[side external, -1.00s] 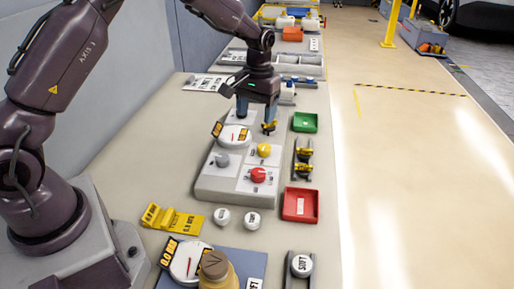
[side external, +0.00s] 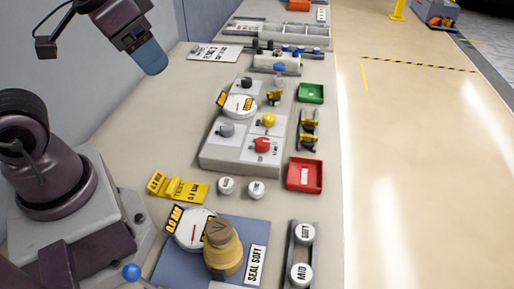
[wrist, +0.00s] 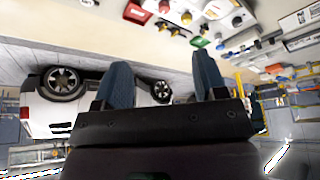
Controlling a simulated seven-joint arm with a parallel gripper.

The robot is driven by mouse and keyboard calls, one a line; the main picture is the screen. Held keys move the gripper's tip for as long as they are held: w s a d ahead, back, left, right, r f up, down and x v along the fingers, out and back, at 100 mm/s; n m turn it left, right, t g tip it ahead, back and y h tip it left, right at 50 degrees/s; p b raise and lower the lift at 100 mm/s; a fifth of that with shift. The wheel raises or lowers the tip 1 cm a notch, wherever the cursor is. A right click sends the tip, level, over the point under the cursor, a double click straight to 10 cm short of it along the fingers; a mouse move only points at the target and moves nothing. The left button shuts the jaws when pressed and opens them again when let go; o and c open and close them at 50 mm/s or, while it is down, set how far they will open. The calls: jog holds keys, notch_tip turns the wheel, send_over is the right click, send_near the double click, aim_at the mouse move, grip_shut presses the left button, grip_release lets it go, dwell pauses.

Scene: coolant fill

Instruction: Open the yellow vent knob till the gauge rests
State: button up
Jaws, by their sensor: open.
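The yellow vent knob (side external: 268,120) sits on the grey panel (side external: 215,160), behind the red knob (side external: 262,145) and right of a grey knob (side external: 226,130). A round white gauge (side external: 238,106) with a red needle and a black-and-orange tag is at the panel's left; its reading is too small to tell. My gripper (side external: 150,58) is up at the top left, well away from the panel. In the wrist view its two blue fingers (wrist: 165,80) are apart with nothing between them. The yellow knob also shows at the top of that view (wrist: 186,18).
A black knob (side external: 247,84) and a yellow-and-black clip (side external: 274,97) are on the panel's far part. A red tray (side external: 305,175), a green tray (side external: 311,93) and more clips (side external: 308,130) stand to the right.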

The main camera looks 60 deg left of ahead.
jog(key=shift+s+r+t, duration=0.2)
jog(key=shift+r+t, duration=0.2)
jog(key=shift+r, duration=0.35)
